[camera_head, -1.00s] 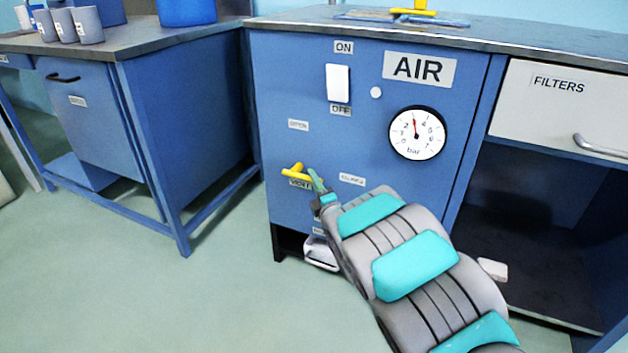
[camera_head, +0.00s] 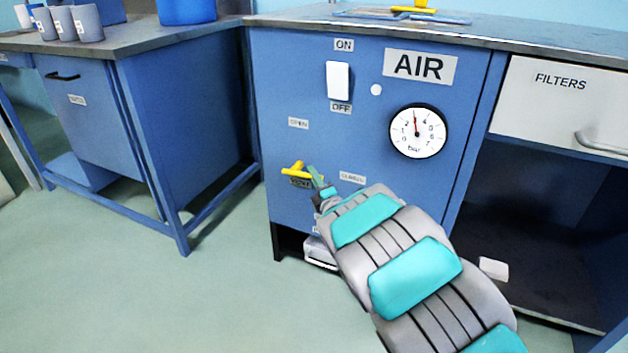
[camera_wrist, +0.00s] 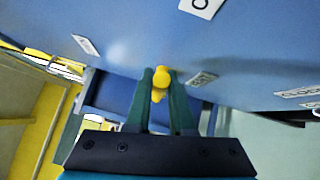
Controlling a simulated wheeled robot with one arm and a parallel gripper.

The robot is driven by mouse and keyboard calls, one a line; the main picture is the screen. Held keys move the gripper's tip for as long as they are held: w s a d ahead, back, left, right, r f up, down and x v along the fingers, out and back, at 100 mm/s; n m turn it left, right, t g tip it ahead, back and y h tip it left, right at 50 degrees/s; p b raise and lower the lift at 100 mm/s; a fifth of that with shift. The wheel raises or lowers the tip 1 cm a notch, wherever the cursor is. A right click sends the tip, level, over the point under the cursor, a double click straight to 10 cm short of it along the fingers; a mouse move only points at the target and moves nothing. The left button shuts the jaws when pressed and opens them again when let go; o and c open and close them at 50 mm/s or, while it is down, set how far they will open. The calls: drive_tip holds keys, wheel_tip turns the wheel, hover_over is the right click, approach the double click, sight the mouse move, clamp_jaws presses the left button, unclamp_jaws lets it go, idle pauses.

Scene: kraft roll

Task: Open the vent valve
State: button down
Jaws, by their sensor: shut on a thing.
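The vent valve's yellow handle (camera_head: 295,169) is on the blue cabinet front, above the VENT label (camera_head: 301,183) and between the OPEN label (camera_head: 298,123) and the CLOSED label (camera_head: 352,178). My gripper (camera_head: 317,177) reaches the handle from the lower right. In the wrist view the two green fingers of my gripper (camera_wrist: 162,90) are closed on the yellow handle (camera_wrist: 160,79). Part of the handle is hidden between the fingers.
The cabinet front also carries a white ON/OFF switch (camera_head: 338,81) and a pressure gauge (camera_head: 417,132) near 3 bar. A FILTERS drawer (camera_head: 555,105) is at right above an open bay. A blue bench (camera_head: 190,120) stands at left. The floor (camera_head: 130,290) in front is clear.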

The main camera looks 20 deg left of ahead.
drive_tip(key=shift+w+a+r+n+g+h, duration=0.1)
drive_tip(key=shift+r+n+g+h, duration=0.55)
drive_tip(key=shift+r+n, duration=0.35)
drive_tip(key=shift+a+r+n+g+h+p, duration=0.3)
drive_tip(key=shift+r+n+g+h+p, duration=0.25)
drive_tip(key=shift+n+h+p, duration=0.15)
drive_tip(key=shift+a+p, duration=0.15)
drive_tip(key=shift+p, duration=0.2)
drive_tip(key=c, duration=0.8)
unclamp_jaws()
drive_tip(key=v, duration=0.7)
drive_tip(key=shift+s+r, duration=0.25)
drive_tip(key=shift+r, duration=0.05)
